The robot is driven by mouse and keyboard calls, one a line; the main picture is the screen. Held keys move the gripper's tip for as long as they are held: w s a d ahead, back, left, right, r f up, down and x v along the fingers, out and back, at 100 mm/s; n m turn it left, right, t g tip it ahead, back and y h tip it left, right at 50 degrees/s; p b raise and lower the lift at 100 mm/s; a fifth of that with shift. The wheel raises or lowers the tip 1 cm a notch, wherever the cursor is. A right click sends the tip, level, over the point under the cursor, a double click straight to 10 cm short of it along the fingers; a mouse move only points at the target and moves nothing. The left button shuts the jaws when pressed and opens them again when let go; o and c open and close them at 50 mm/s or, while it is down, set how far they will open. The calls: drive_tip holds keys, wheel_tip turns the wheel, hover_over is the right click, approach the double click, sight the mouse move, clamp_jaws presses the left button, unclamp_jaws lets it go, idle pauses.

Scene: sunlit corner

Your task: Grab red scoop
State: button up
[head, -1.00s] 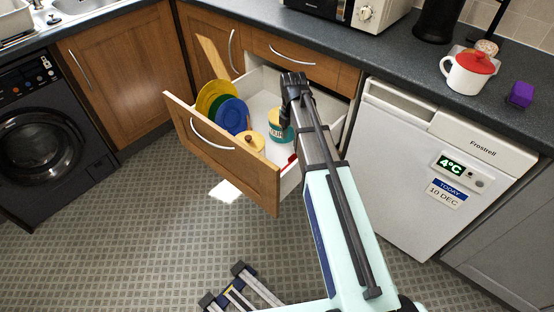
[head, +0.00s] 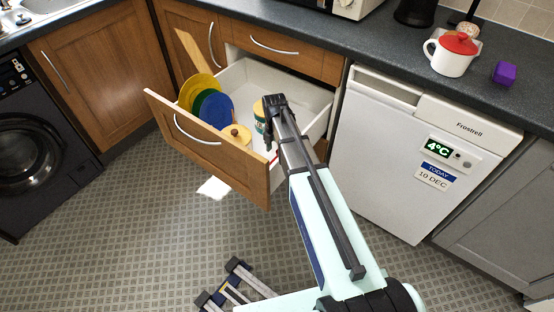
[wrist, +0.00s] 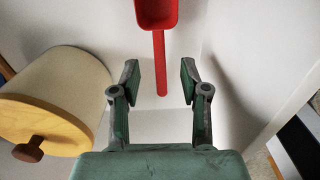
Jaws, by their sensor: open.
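The red scoop (wrist: 158,14) is at the top of the wrist view, with its bowl cut by the upper edge and its handle pointing down the picture. My gripper (wrist: 160,82) is open, and the end of the handle shows between its two fingers, with a gap on each side. I cannot tell how far below the fingers the handle lies. In the head view my gripper is over the right front part of the open drawer (head: 215,153), and only a small red piece of the scoop (head: 273,158) shows beside it.
A cream jar with a wooden lid (wrist: 55,95) is close to the left finger; it also shows in the head view (head: 237,137). A teal-labelled jar (head: 259,113) is partly hidden by my arm. Plates (head: 213,109) stand at the drawer's left. The drawer's side wall is at right.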

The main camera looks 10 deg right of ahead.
drive_tip(key=shift+f, duration=2.65)
drive_tip(key=shift+c, duration=0.3)
clamp_jaws()
